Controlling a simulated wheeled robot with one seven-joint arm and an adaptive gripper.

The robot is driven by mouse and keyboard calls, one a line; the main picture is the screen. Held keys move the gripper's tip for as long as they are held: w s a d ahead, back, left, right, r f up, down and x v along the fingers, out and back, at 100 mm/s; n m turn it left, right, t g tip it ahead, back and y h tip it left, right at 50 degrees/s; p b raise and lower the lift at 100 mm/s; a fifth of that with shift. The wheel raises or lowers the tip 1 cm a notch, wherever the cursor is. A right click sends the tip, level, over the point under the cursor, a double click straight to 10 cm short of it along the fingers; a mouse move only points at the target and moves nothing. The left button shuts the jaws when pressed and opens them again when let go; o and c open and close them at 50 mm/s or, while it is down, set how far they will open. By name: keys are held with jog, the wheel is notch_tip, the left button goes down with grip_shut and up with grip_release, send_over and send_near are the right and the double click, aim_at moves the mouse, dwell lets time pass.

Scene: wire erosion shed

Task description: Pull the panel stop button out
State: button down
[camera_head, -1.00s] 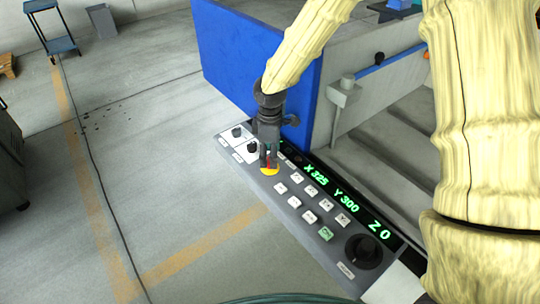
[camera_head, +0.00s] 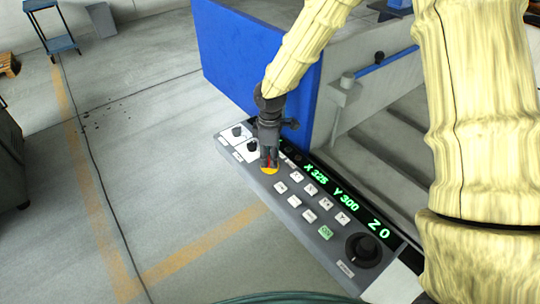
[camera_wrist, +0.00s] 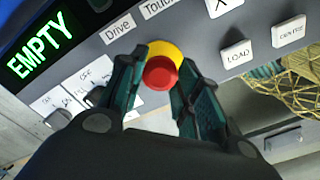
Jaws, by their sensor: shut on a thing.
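The red stop button (camera_wrist: 161,73) sits on a yellow round base (camera_wrist: 164,48) on the grey control panel (camera_head: 285,202). In the wrist view its red cap shows between my two dark green fingers. My gripper (camera_wrist: 158,88) is shut on the stop button, with one finger on each side of the cap. In the head view my gripper (camera_head: 269,160) points down at the panel near its left end. The fingers there hide most of the red cap, and part of the yellow base (camera_head: 269,170) shows below them.
White keys (camera_head: 312,190), a green ON key (camera_head: 326,233) and a black knob (camera_head: 363,250) stand on the panel. A lit green readout (camera_head: 346,199) runs along its far side. A blue upright panel (camera_head: 250,60) rises close behind my gripper. The floor on the left is largely clear.

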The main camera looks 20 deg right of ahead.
jog(key=shift+r+p, duration=0.7)
jog(key=shift+p, duration=0.1)
jog(key=shift+w+f, duration=0.1)
jog(key=c, duration=1)
grip_release()
notch_tip(320, 180, up, 12)
jog(key=shift+r, duration=0.1)
